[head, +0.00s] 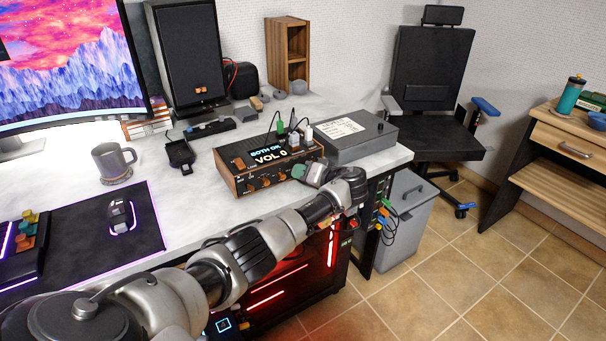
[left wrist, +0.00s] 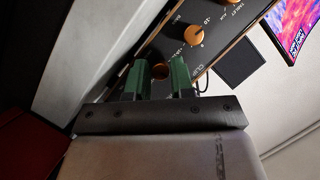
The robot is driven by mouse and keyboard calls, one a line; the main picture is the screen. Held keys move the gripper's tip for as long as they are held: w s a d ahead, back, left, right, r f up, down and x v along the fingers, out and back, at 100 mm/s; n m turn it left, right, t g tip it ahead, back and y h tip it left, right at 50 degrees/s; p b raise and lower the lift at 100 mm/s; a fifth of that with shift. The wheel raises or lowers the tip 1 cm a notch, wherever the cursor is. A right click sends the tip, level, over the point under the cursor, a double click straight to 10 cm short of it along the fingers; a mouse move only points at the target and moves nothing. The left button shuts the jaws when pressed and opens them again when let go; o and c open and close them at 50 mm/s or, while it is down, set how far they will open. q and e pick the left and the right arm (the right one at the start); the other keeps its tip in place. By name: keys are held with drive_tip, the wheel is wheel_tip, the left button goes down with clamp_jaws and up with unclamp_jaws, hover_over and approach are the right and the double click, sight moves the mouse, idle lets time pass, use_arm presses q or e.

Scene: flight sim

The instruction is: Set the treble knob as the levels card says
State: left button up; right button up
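The dark wood-sided control box (head: 250,176) stands near the desk's front edge, with a lit screen (head: 268,154) reading "BOTH ON" and "VOL 0" and a row of orange knobs along its front. A white card (head: 338,130) lies on the grey box behind; its print is too small to read. My left gripper (head: 298,172) is at the right end of the front panel. My right gripper is out of view.
The grey box (head: 362,143) stands close behind and right of the control box. A mug (head: 113,161) and a mouse (head: 120,214) are on the left of the desk. A speaker (head: 188,55) stands at the back. The desk between mug and control box is mostly clear.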

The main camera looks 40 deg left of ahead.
use_arm(q)
clamp_jaws()
drive_tip(key=shift+n, duration=0.3)
drive_tip(key=shift+n+t+h, duration=0.3)
drive_tip(key=shift+n, duration=0.1)
drive_tip(key=n+t+h+b, duration=0.1)
drive_tip(key=n+b, duration=0.1)
drive_tip(key=shift+s+n+t, duration=0.1)
drive_tip(key=shift+n+t, duration=0.2)
drive_tip(key=shift+n+b, duration=0.3)
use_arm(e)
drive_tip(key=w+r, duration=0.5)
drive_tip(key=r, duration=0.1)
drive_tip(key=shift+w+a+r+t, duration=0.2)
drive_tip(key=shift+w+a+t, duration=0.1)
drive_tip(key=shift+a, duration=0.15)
